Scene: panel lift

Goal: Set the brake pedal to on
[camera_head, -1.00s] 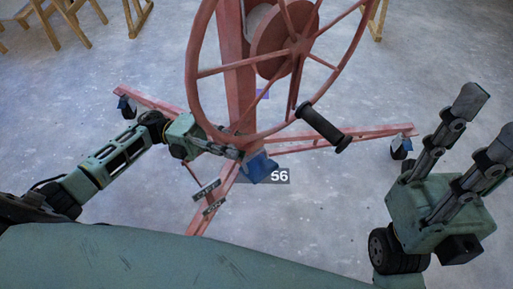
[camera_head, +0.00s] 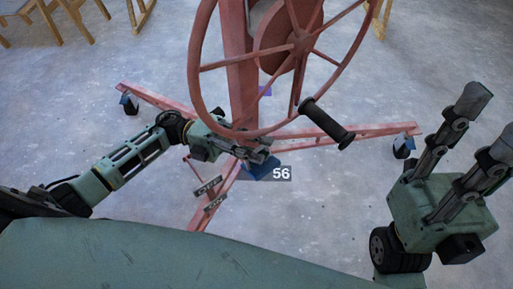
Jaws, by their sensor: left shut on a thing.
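The panel lift (camera_head: 240,85) is a red frame with a large spoked wheel and splayed legs. A blue part, which I take to be the brake pedal (camera_head: 263,171), sits low by the post's foot; its upper side is partly hidden by my gripper. My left gripper (camera_head: 262,153) reaches in from the left and is shut at the pedal's upper edge, apparently on it. My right gripper (camera_head: 480,125) is at the right, empty, with its fingers apart and pointing up.
The wheel (camera_head: 203,65) and its black handle (camera_head: 328,124) stand above and close to my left gripper. Small feet or casters (camera_head: 128,103) end the side legs. Wooden chairs (camera_head: 60,20) are at the back left. The grey floor is otherwise clear.

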